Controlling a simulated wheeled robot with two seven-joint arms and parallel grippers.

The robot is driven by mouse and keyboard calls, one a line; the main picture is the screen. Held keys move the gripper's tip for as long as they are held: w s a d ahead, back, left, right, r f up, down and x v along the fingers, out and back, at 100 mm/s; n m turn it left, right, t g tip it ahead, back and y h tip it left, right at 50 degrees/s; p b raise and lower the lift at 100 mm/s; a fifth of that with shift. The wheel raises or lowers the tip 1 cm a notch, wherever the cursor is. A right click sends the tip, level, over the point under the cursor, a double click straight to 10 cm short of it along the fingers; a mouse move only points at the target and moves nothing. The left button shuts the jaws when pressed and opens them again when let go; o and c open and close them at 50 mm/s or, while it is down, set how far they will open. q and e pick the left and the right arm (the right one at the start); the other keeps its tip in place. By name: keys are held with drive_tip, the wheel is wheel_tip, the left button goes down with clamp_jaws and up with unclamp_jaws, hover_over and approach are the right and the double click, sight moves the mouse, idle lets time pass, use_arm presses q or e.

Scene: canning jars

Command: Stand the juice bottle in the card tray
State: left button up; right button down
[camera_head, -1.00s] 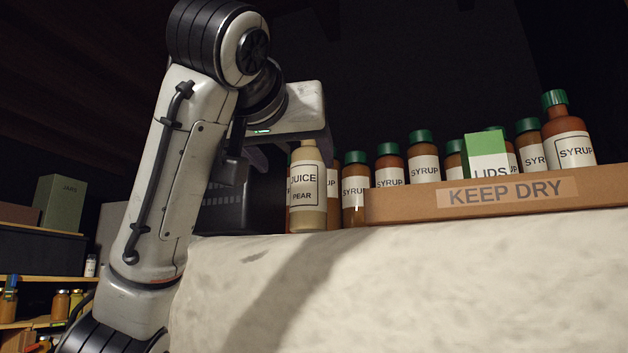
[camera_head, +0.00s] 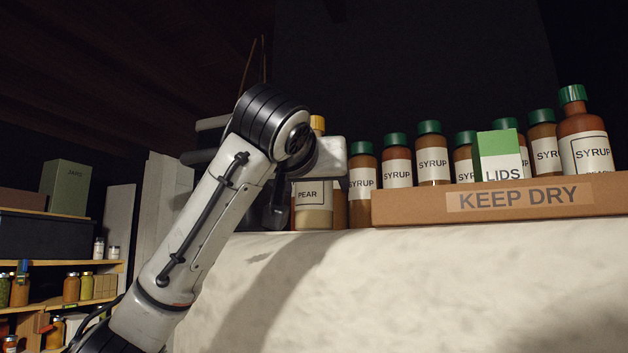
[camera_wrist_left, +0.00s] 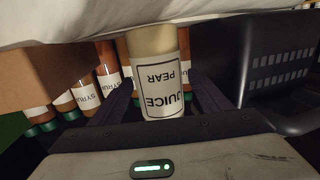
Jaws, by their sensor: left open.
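The juice bottle (camera_head: 312,196), pale with a yellow cap and a white JUICE PEAR label, stands upright on the pale surface just left of the card tray. My left gripper (camera_wrist_left: 162,92) is open. In the left wrist view the juice bottle (camera_wrist_left: 158,42) is between its two dark fingers; whether they touch it I cannot tell. In the head view the gripper body covers part of the bottle, below its cap. The card tray (camera_head: 405,209) is a low brown cardboard box marked KEEP DRY. Its inside floor is hidden behind its front wall. My right gripper is not in view.
Several green-capped syrup bottles (camera_head: 432,155) and a green-and-white LIDS box (camera_head: 500,160) stand at or behind the tray's front wall. A syrup bottle (camera_head: 362,180) stands close right of the juice bottle. Shelves with jars (camera_head: 71,288) are at the far left.

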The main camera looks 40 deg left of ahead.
use_arm(q)
drive_tip(key=c, duration=1.3)
drive_tip(key=shift+c, duration=0.2)
